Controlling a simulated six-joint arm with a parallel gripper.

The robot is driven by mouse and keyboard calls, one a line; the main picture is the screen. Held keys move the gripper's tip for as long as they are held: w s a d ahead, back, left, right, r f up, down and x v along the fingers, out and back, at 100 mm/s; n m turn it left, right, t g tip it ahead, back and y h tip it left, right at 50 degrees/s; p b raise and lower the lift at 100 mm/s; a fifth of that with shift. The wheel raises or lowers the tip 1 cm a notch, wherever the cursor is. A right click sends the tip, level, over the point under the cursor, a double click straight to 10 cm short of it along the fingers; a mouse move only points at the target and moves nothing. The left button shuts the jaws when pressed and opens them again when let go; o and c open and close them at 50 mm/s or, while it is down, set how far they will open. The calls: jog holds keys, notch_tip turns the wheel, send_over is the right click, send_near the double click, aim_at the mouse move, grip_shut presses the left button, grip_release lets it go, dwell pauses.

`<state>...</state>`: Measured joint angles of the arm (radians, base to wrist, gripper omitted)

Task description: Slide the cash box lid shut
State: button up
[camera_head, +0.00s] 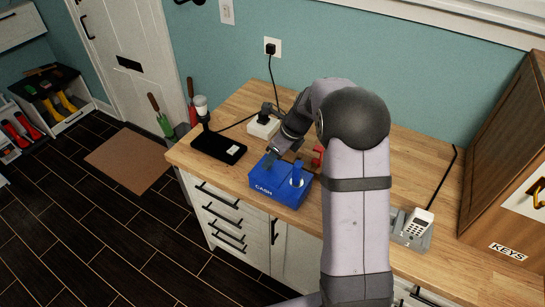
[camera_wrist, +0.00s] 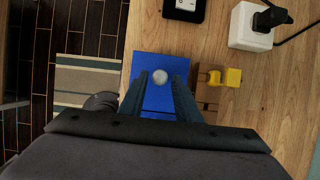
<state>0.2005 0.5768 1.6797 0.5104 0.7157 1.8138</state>
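The blue cash box (camera_head: 265,189), marked CASH, sits near the front edge of the wooden counter. In the head view an upright blue piece with a white part (camera_head: 297,180) shows on its right side. My gripper (camera_head: 275,160) is low over the box's top. In the wrist view the blue top (camera_wrist: 158,62) lies under my gripper (camera_wrist: 159,85). A round pale knob (camera_wrist: 160,76) shows between the two fingers, with gaps on both sides. The fingers are apart; I cannot tell their height above the top. How far the lid is open is unclear.
A black device (camera_head: 218,147) lies left of the box, and a white socket block (camera_head: 263,128) with a black plug stands behind. Yellow pieces (camera_wrist: 233,77) stand to the right in the wrist view. A phone (camera_head: 418,225) and a wooden key cabinet (camera_head: 500,170) are farther right.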

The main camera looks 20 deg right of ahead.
aim_at(272, 170)
jog(key=shift+r+p, duration=2.4)
